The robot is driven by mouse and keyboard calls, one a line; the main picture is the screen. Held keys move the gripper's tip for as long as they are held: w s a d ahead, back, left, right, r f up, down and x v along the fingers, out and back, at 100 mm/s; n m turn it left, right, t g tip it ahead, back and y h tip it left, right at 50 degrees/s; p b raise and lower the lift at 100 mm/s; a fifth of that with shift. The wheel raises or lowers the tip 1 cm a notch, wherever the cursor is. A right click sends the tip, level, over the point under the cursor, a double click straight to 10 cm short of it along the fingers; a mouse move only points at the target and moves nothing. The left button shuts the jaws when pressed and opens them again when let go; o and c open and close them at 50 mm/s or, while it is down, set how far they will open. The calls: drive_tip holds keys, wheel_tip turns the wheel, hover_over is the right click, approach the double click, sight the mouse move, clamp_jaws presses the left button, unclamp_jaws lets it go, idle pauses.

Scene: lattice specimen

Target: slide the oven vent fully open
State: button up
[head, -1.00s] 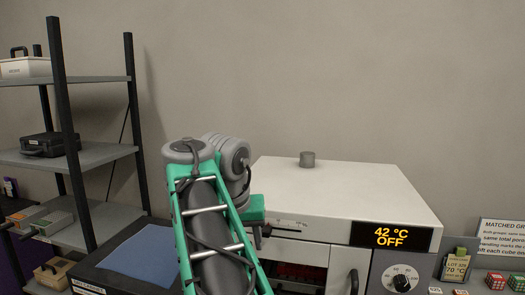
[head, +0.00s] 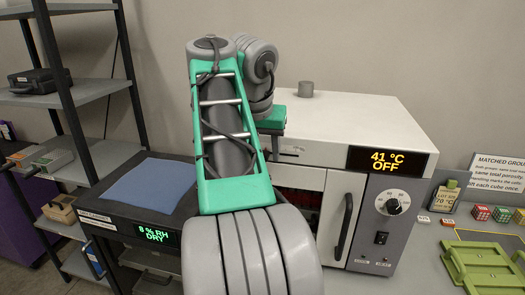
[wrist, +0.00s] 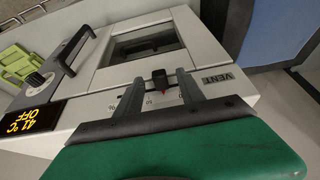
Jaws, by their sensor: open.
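The white oven (head: 345,125) stands on the bench behind my arm, with its display reading 41 °C OFF. In the wrist view, the vent slider knob (wrist: 159,76), dark with a reddish part, sits on the panel beside the VENT label (wrist: 217,78). A printed scale lies along it; its exact setting is hard to read. My gripper (wrist: 160,82) is open, its two dark fingers on either side of the knob with gaps showing. Whether the fingertips touch the panel cannot be told. In the head view my arm hides the knob and fingertips.
The oven door handle (head: 343,226) stands out from the front. A grey cylinder (head: 306,89) is on the oven top. A dry cabinet with a blue mat (head: 150,187) is at left, and a shelf rack (head: 70,95) beyond it. Green trays (head: 485,265) lie at right.

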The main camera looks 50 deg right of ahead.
sight(294, 153)
drive_tip(key=shift+c, duration=0.4)
clamp_jaws()
drive_tip(key=s+d, duration=0.1)
drive_tip(key=s, duration=0.1)
drive_tip(key=s+d+b, duration=0.1)
drive_tip(key=s, duration=0.1)
drive_tip(key=s+d+b, duration=0.1)
drive_tip(key=s, duration=0.2)
idle(0.3)
drive_tip(key=shift+o, duration=0.4)
unclamp_jaws()
drive_tip(key=shift+r, duration=0.1)
